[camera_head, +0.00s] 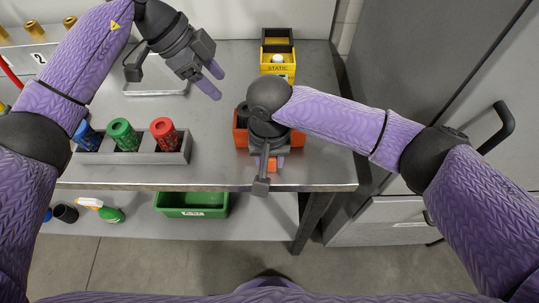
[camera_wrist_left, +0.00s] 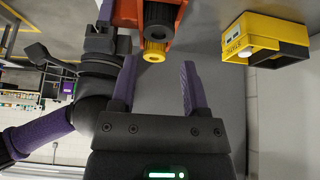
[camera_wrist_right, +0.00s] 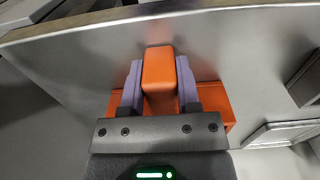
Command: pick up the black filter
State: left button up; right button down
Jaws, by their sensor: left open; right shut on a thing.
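An orange box (camera_head: 298,138) stands at the front right of the table, largely hidden under my right arm. A black round part (camera_head: 242,114) shows at its left side; in the left wrist view a black ribbed cylinder (camera_wrist_left: 160,18) is at the orange box, above a yellow ringed part (camera_wrist_left: 155,50). I cannot tell for sure which is the black filter. My right gripper (camera_head: 270,162) is shut on the box's orange handle (camera_wrist_right: 158,78). My left gripper (camera_head: 211,82) is open and empty, behind and left of the orange box, apart from it.
A yellow "STATIC" bin (camera_head: 278,68) holding a white round thing stands behind the orange box. A grey rack (camera_head: 140,157) with blue, green and red cylinders is on the left. A shallow tray (camera_head: 156,86) lies behind it. A green bin (camera_head: 190,204) is on the lower shelf.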

pick_arm(q)
jog(key=shift+o, duration=0.3)
jog(key=shift+o, duration=2.3)
jog(key=shift+s+a+f+m, duration=0.1)
jog(key=shift+f+m, duration=0.1)
jog(key=shift+m, duration=0.7)
jog(key=shift+o, duration=0.2)
jog(key=m, duration=0.2)
jog(key=m+h, duration=0.1)
jog(key=shift+s+a+f, duration=0.1)
jog(key=shift+s+f, duration=0.1)
jog(key=shift+f, duration=0.05)
jog(key=m+t+h, duration=0.3)
jog(key=m+h, duration=0.3)
jog(key=m, duration=2.3)
send_near(243, 109)
jog(key=shift+h, duration=0.3)
jog(key=x, duration=0.9)
jog(key=shift+w+f, duration=0.1)
jog(key=shift+f, duration=0.25)
